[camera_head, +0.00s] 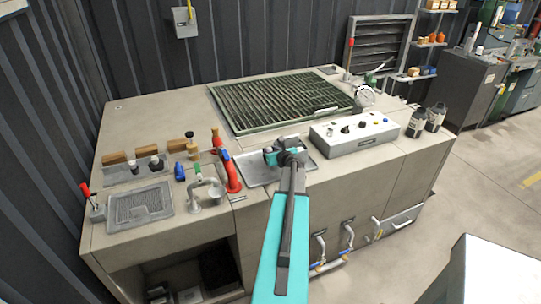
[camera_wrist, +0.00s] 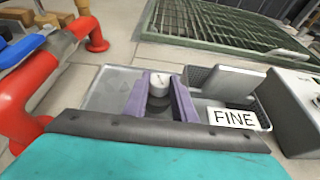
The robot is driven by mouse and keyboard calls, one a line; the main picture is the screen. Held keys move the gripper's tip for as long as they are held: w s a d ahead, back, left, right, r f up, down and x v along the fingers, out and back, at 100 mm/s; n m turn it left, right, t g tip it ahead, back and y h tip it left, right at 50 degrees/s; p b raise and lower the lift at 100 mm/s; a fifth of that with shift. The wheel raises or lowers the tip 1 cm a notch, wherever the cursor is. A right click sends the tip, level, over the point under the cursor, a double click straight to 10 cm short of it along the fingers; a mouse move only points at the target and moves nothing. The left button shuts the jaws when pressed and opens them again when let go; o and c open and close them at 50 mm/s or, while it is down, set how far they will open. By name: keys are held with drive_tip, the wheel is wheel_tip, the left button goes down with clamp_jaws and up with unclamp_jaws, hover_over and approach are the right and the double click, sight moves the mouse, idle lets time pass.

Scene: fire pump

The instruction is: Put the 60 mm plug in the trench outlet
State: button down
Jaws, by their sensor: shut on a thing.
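My gripper (camera_wrist: 160,102) is shut on a small dark cylinder with a white top, seemingly a plug (camera_wrist: 159,82), held between two purple fingers. Any size mark on its top is too small to read. In the head view my gripper (camera_head: 287,156) is above a shallow grey tray (camera_head: 253,172) at the bench's front. That tray (camera_wrist: 103,96) also shows in the wrist view, below and behind the fingers. Two similar dark, white-topped pieces (camera_head: 156,163) stand at the bench's left. I cannot make out the trench outlet; a green grating (camera_head: 281,100) lies in the bench top behind my gripper.
A red and blue pipe (camera_head: 228,165) rises just left of my gripper. A basket labelled FINE (camera_wrist: 238,118) is close on the right, beside a control box (camera_head: 354,132). Two dark bottles (camera_head: 425,119) stand at the far right. Wooden blocks (camera_head: 147,152) are at the left.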

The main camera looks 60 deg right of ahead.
drive_tip(key=shift+f, duration=1.3)
drive_tip(key=shift+f, duration=0.2)
drive_tip(key=c, duration=1.7)
unclamp_jaws()
drive_tip(key=shift+c, duration=0.2)
drive_tip(key=shift+r, duration=0.2)
drive_tip(key=b+v, duration=0.2)
drive_tip(key=v, duration=1)
drive_tip(key=shift+o, duration=0.3)
drive_tip(key=shift+a+f, duration=0.1)
drive_tip(key=shift+a, duration=0.05)
